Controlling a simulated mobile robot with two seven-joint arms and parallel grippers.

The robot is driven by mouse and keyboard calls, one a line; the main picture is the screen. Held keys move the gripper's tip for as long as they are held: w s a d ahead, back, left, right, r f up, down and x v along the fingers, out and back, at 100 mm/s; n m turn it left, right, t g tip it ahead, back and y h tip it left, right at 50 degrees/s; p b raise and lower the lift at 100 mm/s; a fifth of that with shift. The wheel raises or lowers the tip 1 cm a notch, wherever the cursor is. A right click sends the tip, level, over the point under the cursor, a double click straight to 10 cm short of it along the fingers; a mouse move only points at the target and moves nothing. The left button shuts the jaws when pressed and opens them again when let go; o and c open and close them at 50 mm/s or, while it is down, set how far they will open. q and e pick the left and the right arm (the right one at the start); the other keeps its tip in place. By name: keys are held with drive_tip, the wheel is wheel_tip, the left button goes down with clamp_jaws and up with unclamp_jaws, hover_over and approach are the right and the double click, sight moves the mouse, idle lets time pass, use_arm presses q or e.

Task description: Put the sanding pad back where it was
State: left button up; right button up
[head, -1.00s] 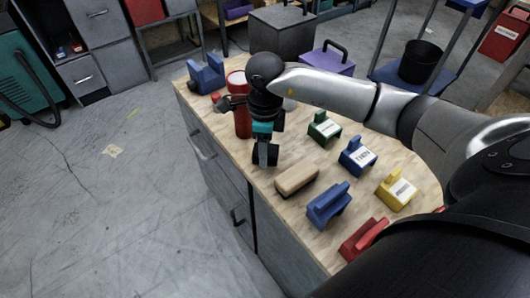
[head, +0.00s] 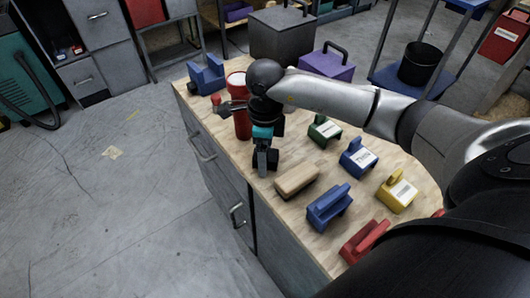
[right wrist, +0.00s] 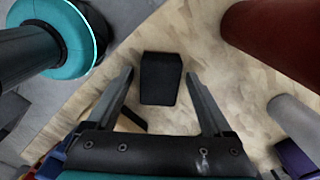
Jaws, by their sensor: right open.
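A black block (right wrist: 160,78), apparently the sanding pad, shows in the right wrist view over the wooden worktop (right wrist: 225,88). My right gripper (right wrist: 160,76) is open, with one finger on each side of the block and a gap on both sides. In the head view my right gripper (head: 266,164) points down near the front edge of the worktop, left of a tan block (head: 297,180). The dark fingers and the black block are hard to tell apart there. My left gripper is not in view.
A red cylinder (head: 240,106) stands close behind and left of the right gripper. Blue (head: 330,207), yellow (head: 397,192), green (head: 325,129) and red (head: 364,241) holders stand to the right. A purple case (head: 327,64) is at the back.

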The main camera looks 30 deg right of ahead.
drive_tip(key=shift+r, duration=0.1)
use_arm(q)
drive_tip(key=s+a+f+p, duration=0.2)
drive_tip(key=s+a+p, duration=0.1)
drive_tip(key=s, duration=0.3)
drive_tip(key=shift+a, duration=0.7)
use_arm(e)
wheel_tip(320, 180, up, 12)
drive_tip(key=shift+d, duration=0.1)
